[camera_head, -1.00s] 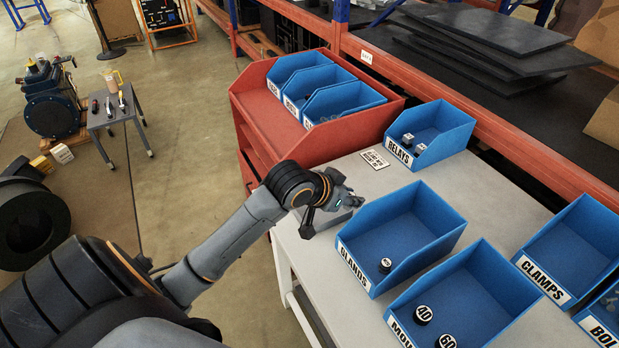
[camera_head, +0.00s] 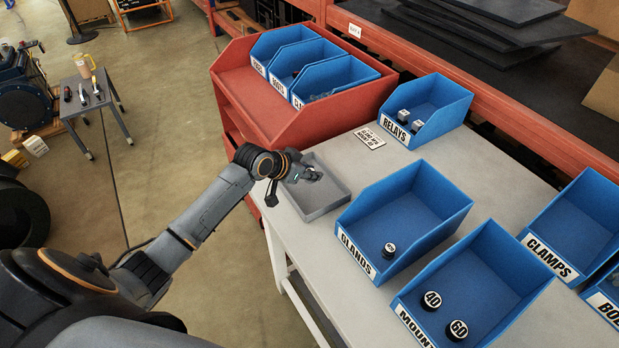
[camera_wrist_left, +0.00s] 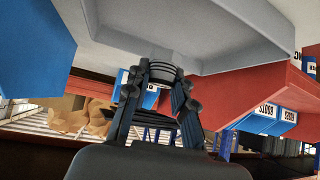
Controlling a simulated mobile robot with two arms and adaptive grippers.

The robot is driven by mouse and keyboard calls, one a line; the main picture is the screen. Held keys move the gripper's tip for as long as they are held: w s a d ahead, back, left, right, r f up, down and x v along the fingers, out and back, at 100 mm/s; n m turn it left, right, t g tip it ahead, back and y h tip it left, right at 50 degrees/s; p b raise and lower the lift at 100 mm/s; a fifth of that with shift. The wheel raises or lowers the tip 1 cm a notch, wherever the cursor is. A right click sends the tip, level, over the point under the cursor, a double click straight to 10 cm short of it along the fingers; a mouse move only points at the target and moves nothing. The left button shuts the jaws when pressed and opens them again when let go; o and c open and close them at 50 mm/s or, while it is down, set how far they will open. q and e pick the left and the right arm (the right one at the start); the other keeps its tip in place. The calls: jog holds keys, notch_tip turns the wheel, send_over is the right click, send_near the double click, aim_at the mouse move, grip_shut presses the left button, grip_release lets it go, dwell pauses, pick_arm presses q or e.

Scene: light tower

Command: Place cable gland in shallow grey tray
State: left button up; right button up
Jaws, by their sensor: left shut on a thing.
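The shallow grey tray (camera_head: 324,198) lies at the table's left edge, between the red cabinet and the GLANDS bin. My left gripper (camera_head: 308,176) is over the tray in the head view, its tips small and dark there. In the left wrist view its two fingers (camera_wrist_left: 158,82) are shut on a dark, ringed cable gland (camera_wrist_left: 158,69). The grey tray also shows behind the gland (camera_wrist_left: 225,35). I cannot tell the exact height of the gland above the tray. Another gland (camera_head: 389,250) stands in the blue GLANDS bin (camera_head: 418,200). My right gripper is not in view.
A blue MOUNT bin (camera_head: 495,262) with black round parts stands in front of the GLANDS bin. A RELAYS bin (camera_head: 440,100) is behind, beside a label card (camera_head: 369,138). A red cabinet (camera_head: 230,88) with blue bins borders the table. A CLAMPS bin (camera_head: 575,220) stands right.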

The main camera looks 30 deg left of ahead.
aim_at(310, 188)
pick_arm(q)
jog(key=shift+w+a+f, duration=0.2)
jog(key=shift+w+f, duration=0.2)
jog(key=shift+f, duration=0.15)
jog(key=shift+w+a+f+p, duration=0.1)
jog(key=shift+f+p, duration=0.2)
jog(key=shift+f, duration=1.65)
jog(key=o, duration=0.9)
jog(key=shift+o, duration=0.2)
jog(key=shift+r, duration=0.1)
jog(key=shift+r, duration=0.25)
jog(key=shift+s+a+r, duration=0.15)
jog(key=shift+s, duration=0.15)
jog(key=v, duration=1.1)
